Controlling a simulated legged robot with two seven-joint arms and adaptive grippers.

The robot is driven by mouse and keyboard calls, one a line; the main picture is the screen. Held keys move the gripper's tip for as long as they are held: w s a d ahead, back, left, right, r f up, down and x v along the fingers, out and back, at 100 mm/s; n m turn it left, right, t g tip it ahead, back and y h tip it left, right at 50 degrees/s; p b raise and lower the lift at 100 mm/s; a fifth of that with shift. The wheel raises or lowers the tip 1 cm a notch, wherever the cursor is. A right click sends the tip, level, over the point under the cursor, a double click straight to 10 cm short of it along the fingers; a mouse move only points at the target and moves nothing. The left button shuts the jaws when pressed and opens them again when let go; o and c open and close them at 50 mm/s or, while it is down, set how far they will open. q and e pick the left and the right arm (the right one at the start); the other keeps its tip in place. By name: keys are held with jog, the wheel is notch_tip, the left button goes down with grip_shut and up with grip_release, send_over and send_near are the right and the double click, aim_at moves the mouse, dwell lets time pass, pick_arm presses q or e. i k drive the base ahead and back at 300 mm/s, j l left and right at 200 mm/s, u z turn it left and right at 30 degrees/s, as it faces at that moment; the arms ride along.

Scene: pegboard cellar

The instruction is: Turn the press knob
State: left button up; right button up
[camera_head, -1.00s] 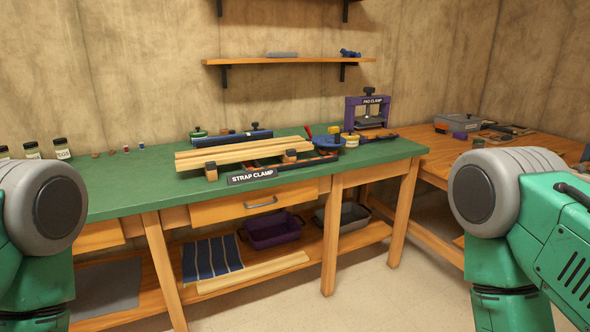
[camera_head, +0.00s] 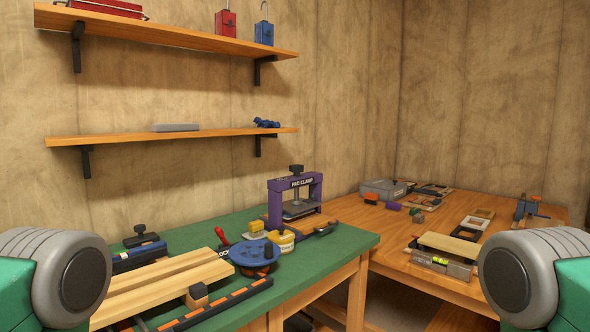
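The press is a purple frame labelled "PAD CLAMP" (camera_head: 294,201) at the back right corner of the green bench. Its dark knob (camera_head: 296,169) sits on top, above the crossbar, and a flat grey pad hangs inside the frame. The knob is clear of any gripper. Only the grey and green joints of my two arms show, at the lower left and lower right edges. Both grippers are out of the picture.
A blue round tool (camera_head: 254,254), a yellow-banded tub (camera_head: 282,241) and wooden boards (camera_head: 160,285) lie on the green bench (camera_head: 330,252) before the press. A wooden table (camera_head: 365,222) with several tools stands right. Shelves (camera_head: 180,136) hang above.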

aim_at(296, 168)
jog(key=i+l, duration=0.9)
jog(key=k+l+z, duration=0.05)
